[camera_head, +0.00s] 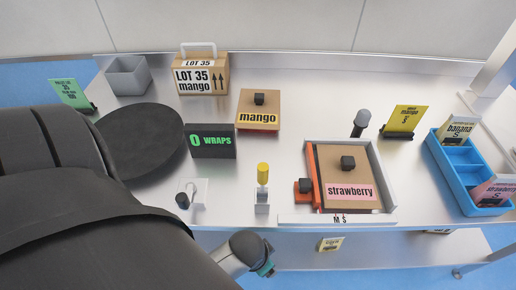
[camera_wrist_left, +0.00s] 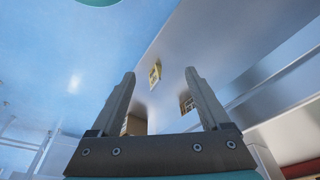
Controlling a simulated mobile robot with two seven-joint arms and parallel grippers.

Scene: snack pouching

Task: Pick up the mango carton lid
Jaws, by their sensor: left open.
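The mango carton (camera_head: 258,122) is a brown box with a yellow "mango" label, standing in the middle of the table. Its flat brown lid (camera_head: 266,102) lies on top, with a black knob (camera_head: 259,98). My left arm comes in large from the left in the head view, its end low at the table's front edge, well apart from the carton. My left gripper (camera_wrist_left: 163,98) shows in the left wrist view with its two fingers wide apart and nothing between them. No mango lid can be made out there. My right gripper is not in view.
A "LOT 35 mango" case (camera_head: 201,80) stands behind left. A black disc (camera_head: 142,140) and a "0 WRAPS" box (camera_head: 210,141) lie left of the carton. A strawberry carton (camera_head: 345,170) sits in a white tray (camera_head: 387,190) at right. A blue bin (camera_head: 462,180) is far right.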

